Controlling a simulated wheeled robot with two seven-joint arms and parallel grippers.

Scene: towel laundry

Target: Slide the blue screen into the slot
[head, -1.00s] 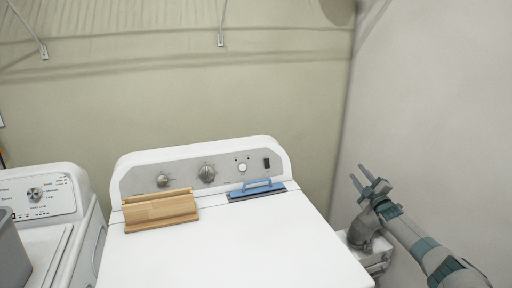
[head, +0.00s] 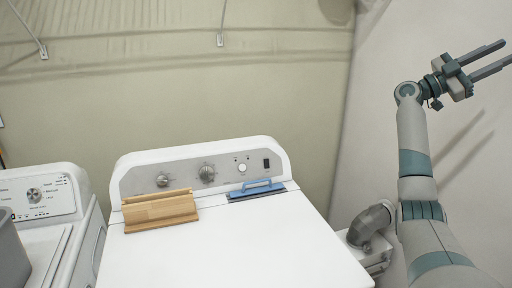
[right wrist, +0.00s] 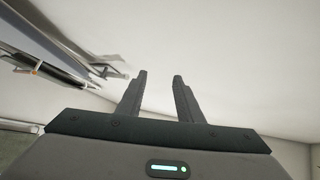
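The blue screen (head: 257,189), a flat piece with a raised blue handle and a dark lower edge, lies on the back right of the white dryer top. A wooden block (head: 160,211) lies to its left, with a groove along its upper back edge that looks like the slot. My right gripper (head: 490,60) is raised at the upper right, far from both, with its fingers apart and nothing between them. The right wrist view also shows the open fingers (right wrist: 160,80) against a pale wall. My left gripper is not in view.
The white dryer (head: 235,245) has a bare front top and a control panel with knobs behind. A second white machine (head: 45,190) stands at the left with a grey container (head: 10,245) on it. A grey duct (head: 370,222) is right of the dryer, near the wall.

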